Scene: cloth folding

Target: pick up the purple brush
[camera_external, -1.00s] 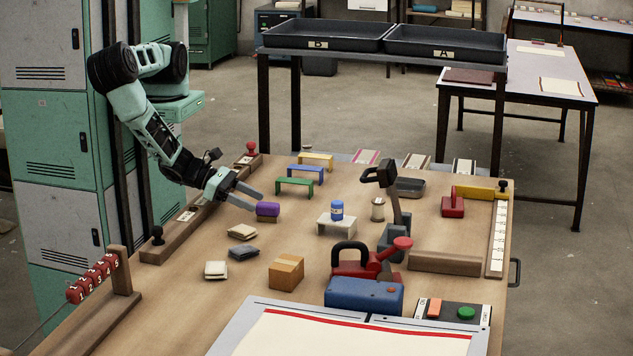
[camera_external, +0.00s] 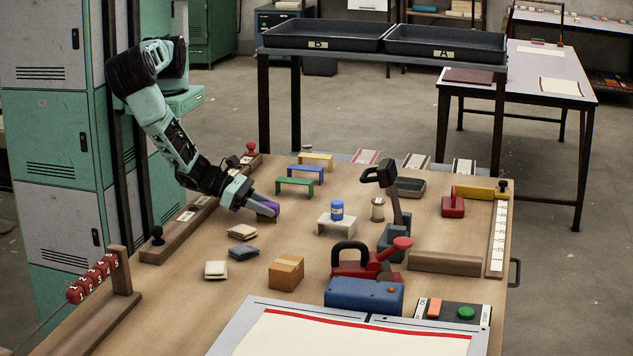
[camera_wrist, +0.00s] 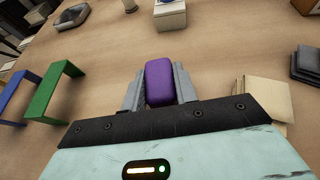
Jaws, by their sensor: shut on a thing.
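The purple brush (camera_external: 269,207) stands on the wooden table, left of the middle in the outside view. In the wrist view its purple block (camera_wrist: 160,82) sits between the two grey fingers. My gripper (camera_external: 262,210) reaches down to it from the left, and it also shows in the wrist view (camera_wrist: 160,90) with a finger on each side of the block. The gripper is shut on the brush. The brush's underside is hidden in the wrist view, and the fingers cover part of it in the outside view.
Green (camera_external: 294,183), blue (camera_external: 307,170) and yellow (camera_external: 316,157) small arches stand behind the brush. Folded cloths (camera_external: 243,232) lie in front. Bare table lies between these things.

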